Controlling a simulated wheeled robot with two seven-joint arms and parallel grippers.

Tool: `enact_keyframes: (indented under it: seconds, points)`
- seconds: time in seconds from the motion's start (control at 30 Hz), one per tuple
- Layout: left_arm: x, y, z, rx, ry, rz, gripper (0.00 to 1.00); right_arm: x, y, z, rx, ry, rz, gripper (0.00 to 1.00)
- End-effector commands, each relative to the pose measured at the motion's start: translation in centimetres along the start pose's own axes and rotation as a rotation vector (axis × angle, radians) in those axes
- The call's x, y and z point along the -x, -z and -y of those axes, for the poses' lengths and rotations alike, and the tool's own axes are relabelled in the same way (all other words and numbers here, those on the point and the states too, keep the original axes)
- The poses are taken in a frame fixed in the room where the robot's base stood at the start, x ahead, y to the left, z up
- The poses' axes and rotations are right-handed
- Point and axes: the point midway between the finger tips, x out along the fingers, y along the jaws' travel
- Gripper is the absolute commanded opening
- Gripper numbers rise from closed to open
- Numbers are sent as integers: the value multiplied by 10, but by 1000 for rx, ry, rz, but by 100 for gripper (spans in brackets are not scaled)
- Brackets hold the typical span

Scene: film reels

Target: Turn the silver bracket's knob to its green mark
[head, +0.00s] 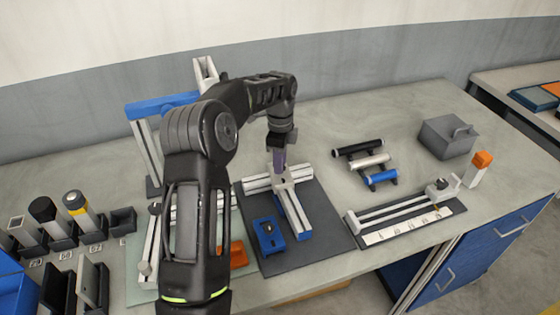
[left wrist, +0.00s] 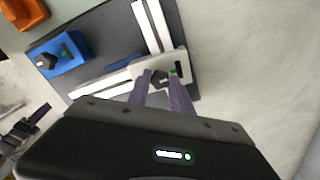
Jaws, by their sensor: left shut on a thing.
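The silver bracket (head: 284,183) is a pale plate with rails joined to it, on a dark mat. In the left wrist view its plate (left wrist: 142,70) carries a small black knob (left wrist: 160,76).
A blue bracket (head: 267,238) with a black knob lies on the dark mat (head: 316,238). An orange block (head: 238,254) is left of it. Several cylinders, a rail slide (head: 395,212) and a grey box (head: 446,138) stand right. Holders with cylinders stand left.

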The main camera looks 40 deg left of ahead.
Motion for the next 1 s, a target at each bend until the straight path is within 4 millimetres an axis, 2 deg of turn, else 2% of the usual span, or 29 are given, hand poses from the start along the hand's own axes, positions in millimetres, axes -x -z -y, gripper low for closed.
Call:
enact_keyframes:
  seconds: [0.73, 0.77, 1.0]
  points:
    - [0, 0, 0, -15, 0, 0, 0, 0, 0, 0, 0, 0, 0, 36]
    - [0, 0, 0, -15, 0, 0, 28, 0, 0, 0, 0, 0, 0, 36]
    - [0, 0, 0, -14, 0, 0, 48, 0, 0, 0, 0, 0, 0, 36]
